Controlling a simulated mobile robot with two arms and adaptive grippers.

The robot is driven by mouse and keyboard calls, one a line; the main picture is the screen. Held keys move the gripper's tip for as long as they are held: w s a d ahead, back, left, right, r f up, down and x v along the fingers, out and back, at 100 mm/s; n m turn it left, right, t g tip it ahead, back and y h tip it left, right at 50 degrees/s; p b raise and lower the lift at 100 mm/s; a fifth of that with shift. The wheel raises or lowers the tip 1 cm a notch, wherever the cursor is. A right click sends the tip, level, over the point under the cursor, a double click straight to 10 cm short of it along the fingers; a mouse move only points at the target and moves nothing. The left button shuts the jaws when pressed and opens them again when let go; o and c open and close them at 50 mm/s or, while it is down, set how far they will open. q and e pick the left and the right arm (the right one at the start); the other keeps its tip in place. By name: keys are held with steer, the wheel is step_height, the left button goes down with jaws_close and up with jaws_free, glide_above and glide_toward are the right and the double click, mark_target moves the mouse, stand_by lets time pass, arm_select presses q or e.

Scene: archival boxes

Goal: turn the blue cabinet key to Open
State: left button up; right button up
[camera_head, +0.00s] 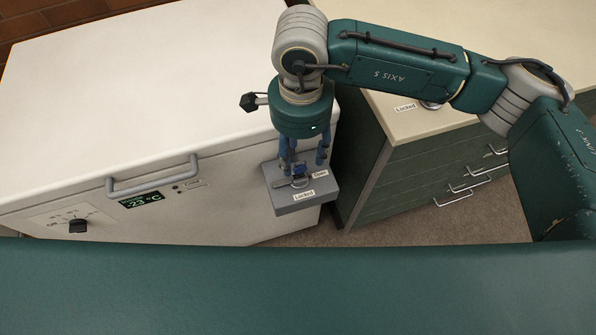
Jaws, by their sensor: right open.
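A small blue key (299,168) stands in the top of a grey lock box (287,201) at the right front corner of the white chest. The box carries a "Locked" label (304,195) at its front and an "Open" label (320,174) on its right. I cannot tell clearly which label the key points to. My right gripper (304,162) points down over the box with its blue fingers apart. It is open, with the key low between or just beside the fingers; contact is not clear. My left gripper is not in view.
The white chest (130,90) has a handle (153,178), a display (140,201) and a black dial (77,226). A green drawer cabinet (415,165) stands to the right, with a "Locked" label (405,107) on top. My right arm passes above it.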

steer(key=shift+r+p, duration=0.75)
steer(key=shift+r, duration=1.35)
